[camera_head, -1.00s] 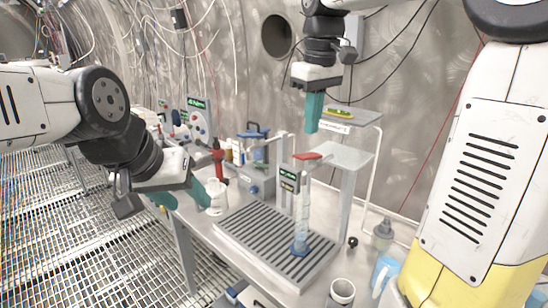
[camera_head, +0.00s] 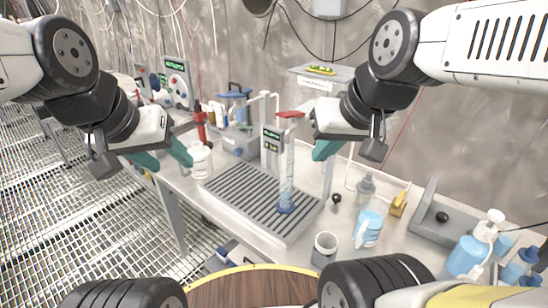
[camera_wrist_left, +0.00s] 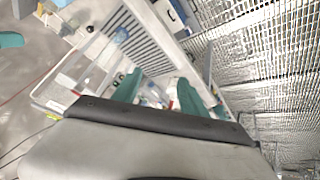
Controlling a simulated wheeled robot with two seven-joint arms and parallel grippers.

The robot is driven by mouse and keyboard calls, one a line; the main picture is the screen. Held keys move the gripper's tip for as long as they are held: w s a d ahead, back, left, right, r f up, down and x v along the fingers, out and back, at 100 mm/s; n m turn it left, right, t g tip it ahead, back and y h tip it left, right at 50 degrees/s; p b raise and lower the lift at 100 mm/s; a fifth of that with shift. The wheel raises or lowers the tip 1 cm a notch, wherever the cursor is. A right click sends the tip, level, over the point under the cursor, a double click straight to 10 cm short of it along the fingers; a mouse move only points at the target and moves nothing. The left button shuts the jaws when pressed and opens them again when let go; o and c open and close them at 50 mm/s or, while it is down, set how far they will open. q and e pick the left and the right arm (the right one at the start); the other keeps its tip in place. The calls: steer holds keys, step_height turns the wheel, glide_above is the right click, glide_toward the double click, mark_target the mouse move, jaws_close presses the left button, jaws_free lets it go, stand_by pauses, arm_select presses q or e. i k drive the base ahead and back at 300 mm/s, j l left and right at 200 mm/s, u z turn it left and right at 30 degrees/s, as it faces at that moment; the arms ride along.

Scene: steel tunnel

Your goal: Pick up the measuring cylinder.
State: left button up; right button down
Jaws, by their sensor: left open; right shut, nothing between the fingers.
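The measuring cylinder (camera_head: 287,172) is a tall clear tube with a blue foot. It stands upright on the dark slatted tray (camera_head: 240,192) in the head view, in front of a small stand with a green label. Its blue foot also shows near the top of the left wrist view (camera_wrist_left: 121,35). My left gripper (camera_head: 164,156) is open and empty, left of the tray and well apart from the cylinder. Its two teal fingers frame a gap in the left wrist view (camera_wrist_left: 158,92). My right gripper (camera_head: 322,151) is shut and empty, just right of the cylinder's upper part.
A clear beaker (camera_head: 200,160) stands close to my left gripper. A raised shelf (camera_head: 322,77) is behind.

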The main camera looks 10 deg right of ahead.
mark_target(285, 204)
steer(key=z, duration=2.5)
steer(key=u, duration=2.05)
steer(key=k+u, duration=0.65)
steer(key=k+j+u, duration=0.15)
steer(key=u, duration=0.2)
steer(key=l+u, duration=0.2)
steer(key=k+j, duration=0.05)
steer(key=j, duration=0.05)
